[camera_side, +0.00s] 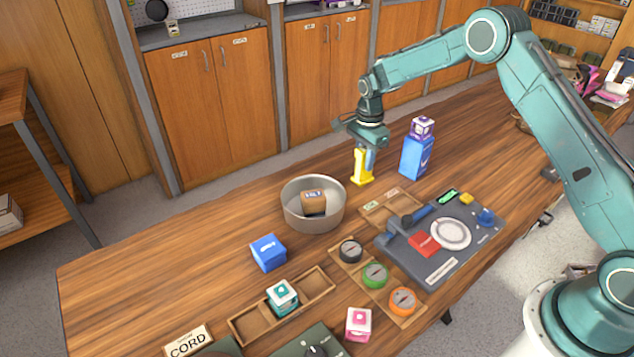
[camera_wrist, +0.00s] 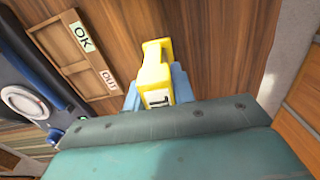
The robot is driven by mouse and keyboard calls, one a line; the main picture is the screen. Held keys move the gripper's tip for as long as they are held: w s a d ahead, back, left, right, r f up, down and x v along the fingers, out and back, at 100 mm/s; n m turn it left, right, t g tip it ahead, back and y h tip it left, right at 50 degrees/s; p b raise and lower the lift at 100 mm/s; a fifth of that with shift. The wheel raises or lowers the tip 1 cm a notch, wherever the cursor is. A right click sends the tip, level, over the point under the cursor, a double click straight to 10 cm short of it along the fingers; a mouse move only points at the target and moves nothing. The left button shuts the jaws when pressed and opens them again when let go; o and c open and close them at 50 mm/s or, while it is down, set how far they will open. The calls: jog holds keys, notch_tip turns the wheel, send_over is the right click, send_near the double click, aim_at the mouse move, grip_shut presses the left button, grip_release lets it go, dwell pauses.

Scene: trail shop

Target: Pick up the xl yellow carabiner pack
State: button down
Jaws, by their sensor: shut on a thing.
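The yellow carabiner pack (camera_side: 361,167) stands on or just above the wooden table, to the right of the round metal bowl; I cannot tell if its base touches the table. My gripper (camera_side: 368,158) points down over it and is shut on it. In the wrist view the yellow pack (camera_wrist: 154,75) sits between the blue fingers of my gripper (camera_wrist: 158,90), with part of a dark letter on a white label showing. The rest of the label is hidden by my gripper body.
The metal bowl (camera_side: 290,209) holds a brown box (camera_side: 313,202). A tall blue box (camera_side: 416,157) with a purple-white cube (camera_side: 422,127) on top stands close right. A wooden tray with OK and OUT labels (camera_wrist: 55,45) lies nearby.

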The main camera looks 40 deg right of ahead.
jog(key=shift+r, duration=0.2)
notch_tip(320, 180, up, 20)
jog(key=shift+f, duration=0.15)
dwell(0.5)
dwell(0.5)
